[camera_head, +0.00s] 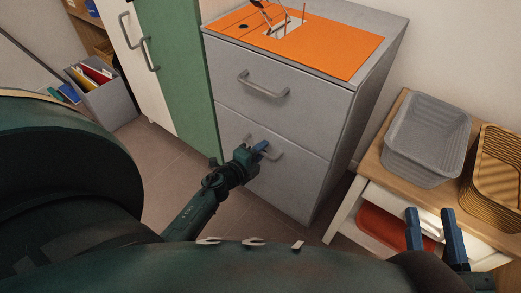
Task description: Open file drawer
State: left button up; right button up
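The grey file cabinet (243,85) stands in the middle of the head view. It has two drawer fronts, both flush with the body. The upper drawer has a bar handle (262,88). The lower drawer (300,178) has a similar handle (274,153). My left gripper (262,148) is at the lower handle, its blue fingertips overlapping it; I cannot tell whether they are closed around the bar. My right gripper (431,230) is open and empty at the lower right, its two blue fingers apart, in front of the small wooden table.
An orange mat (345,45) with a holder lies on the cabinet top. A wooden table (402,115) at right carries a grey basket (395,150) and a wicker basket (480,180); a red tray (380,220) sits below. A grey file bin (112,105) stands left. Floor before the cabinet is clear.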

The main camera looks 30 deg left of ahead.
pick_arm(q)
grip_shut()
dwell(0.4)
